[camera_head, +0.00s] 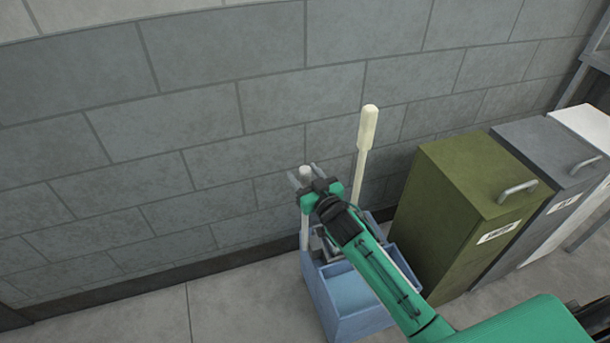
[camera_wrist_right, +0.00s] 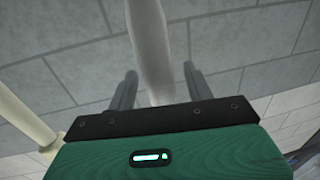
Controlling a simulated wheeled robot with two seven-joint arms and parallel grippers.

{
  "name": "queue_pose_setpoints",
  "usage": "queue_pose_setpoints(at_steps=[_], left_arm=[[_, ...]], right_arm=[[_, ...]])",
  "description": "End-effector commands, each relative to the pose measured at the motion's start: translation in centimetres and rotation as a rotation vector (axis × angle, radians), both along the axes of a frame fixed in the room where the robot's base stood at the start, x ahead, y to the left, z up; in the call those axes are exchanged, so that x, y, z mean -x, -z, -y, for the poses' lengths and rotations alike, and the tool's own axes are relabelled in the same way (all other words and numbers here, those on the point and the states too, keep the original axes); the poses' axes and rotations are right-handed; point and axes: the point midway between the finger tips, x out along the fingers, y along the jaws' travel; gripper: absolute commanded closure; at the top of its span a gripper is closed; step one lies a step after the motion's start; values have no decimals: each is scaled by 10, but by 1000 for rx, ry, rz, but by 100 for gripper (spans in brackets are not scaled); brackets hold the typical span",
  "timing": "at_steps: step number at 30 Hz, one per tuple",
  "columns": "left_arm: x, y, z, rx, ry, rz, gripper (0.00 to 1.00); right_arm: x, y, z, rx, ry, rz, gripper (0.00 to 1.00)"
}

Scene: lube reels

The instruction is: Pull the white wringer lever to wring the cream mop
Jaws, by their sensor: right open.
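The white wringer lever (camera_head: 305,173) stands upright at the back left of the blue mop bucket (camera_head: 352,307). Its upper end shows between the fingers of my right gripper (camera_head: 302,176). In the right wrist view the lever (camera_wrist_right: 149,45) rises between the two open fingers of my right gripper (camera_wrist_right: 158,88), with a gap on each side. The cream mop handle (camera_head: 366,140) stands upright in the bucket, to the right of the lever. It also shows at the left of the right wrist view (camera_wrist_right: 27,122). My right arm hides part of the wringer. My left gripper is not in view.
An olive green bin (camera_head: 455,215) with a metal handle stands right of the bucket. A grey bin (camera_head: 548,150) and a white bin (camera_head: 590,130) stand beyond it. A grey block wall (camera_head: 190,120) is close behind. The floor (camera_head: 225,300) left of the bucket is clear.

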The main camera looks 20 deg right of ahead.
Motion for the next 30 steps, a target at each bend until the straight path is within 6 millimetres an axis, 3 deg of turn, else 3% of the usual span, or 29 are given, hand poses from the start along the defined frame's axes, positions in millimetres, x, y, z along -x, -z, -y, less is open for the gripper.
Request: queue_pose_setpoints(at_steps=[7,15,20,30], left_arm=[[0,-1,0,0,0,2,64],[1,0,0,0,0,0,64],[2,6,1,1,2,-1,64],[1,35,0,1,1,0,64]], right_arm=[[-1,0,0,0,0,0,48],[0,0,0,0,0,1,98],[6,4,0,-2,0,16,98],[47,10,1,-6,0,125,98]])
